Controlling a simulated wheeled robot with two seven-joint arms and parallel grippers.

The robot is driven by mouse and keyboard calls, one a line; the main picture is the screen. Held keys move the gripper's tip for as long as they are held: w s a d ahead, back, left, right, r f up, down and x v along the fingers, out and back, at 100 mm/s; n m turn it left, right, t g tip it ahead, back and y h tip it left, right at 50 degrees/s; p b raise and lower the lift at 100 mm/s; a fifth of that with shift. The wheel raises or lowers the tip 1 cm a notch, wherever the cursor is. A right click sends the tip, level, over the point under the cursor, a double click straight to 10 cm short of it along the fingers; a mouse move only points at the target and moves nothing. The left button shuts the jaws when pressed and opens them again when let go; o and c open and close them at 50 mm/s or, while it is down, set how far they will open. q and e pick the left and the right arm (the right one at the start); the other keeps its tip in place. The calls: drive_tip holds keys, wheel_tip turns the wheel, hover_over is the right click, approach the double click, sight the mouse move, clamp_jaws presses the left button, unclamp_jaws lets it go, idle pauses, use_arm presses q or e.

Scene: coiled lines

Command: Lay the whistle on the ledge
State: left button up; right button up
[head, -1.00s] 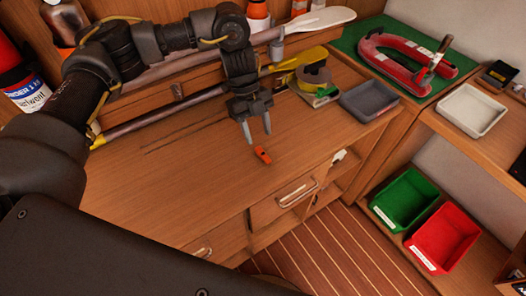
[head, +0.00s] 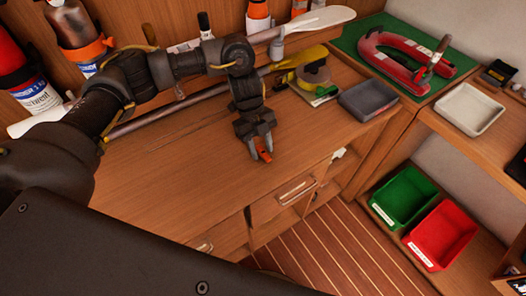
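The whistle (head: 264,154) is a small orange piece on the wooden worktop (head: 180,190), near its front edge. My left gripper (head: 262,154) points down at it, with one finger on each side and the whistle partly hidden between them. I cannot tell whether the fingers press on it or stand just apart from it. The whistle looks to be at worktop height. I cannot tell for sure which surface is the ledge. My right gripper is not in view.
Paddles (head: 300,60) lie along the back. Green (head: 404,198) and red (head: 441,235) bins sit lower right.

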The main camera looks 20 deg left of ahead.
use_arm(q)
clamp_jaws()
drive_tip(key=shift+r, duration=0.1)
